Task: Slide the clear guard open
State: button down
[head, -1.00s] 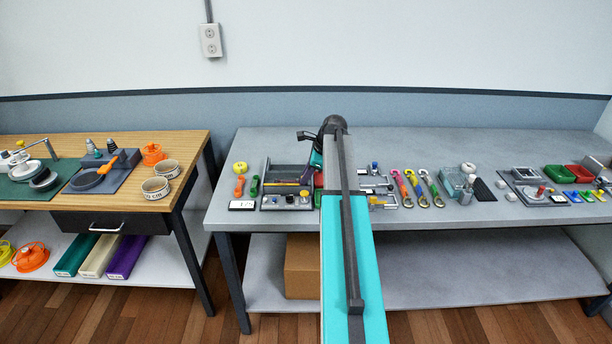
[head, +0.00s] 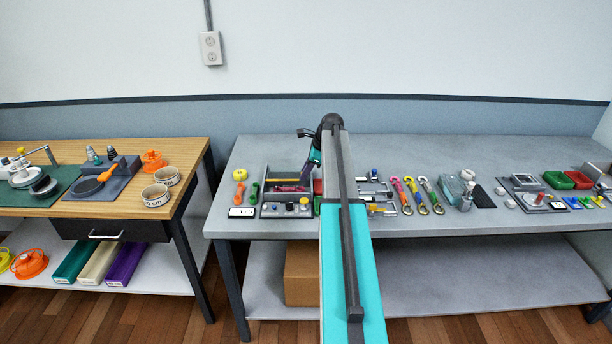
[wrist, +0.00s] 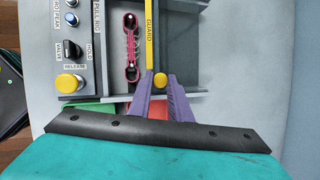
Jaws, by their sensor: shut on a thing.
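The pull rig (head: 284,211) is a grey tray with a control panel on the grey bench. In the wrist view its guard (wrist: 149,38) shows as a yellow edge strip lettered GUARD; I cannot make out the clear sheet itself. A round yellow knob (wrist: 160,81) sits at the strip's near end. My gripper (wrist: 160,84) has its two purple fingers shut on this knob. A pink-red strap (wrist: 132,48) with ring ends lies in the tray bay left of the strip. In the head view my arm hides part of the rig's right side.
The panel beside the bay has a yellow release button (wrist: 69,82) and a black knob (wrist: 72,49). A yellow roll (head: 240,174) stands left of the rig.

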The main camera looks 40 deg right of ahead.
jog(key=shift+w+d+r, duration=0.1)
jog(key=shift+w+d, duration=0.75)
jog(key=shift+w, duration=0.15)
jog(key=c, duration=1.6)
grip_release()
jog(key=shift+w, duration=0.1)
jog(key=shift+v, duration=0.8)
jog(key=b+v, duration=0.3)
jog(key=v, duration=0.9)
jog(key=shift+r, duration=0.15)
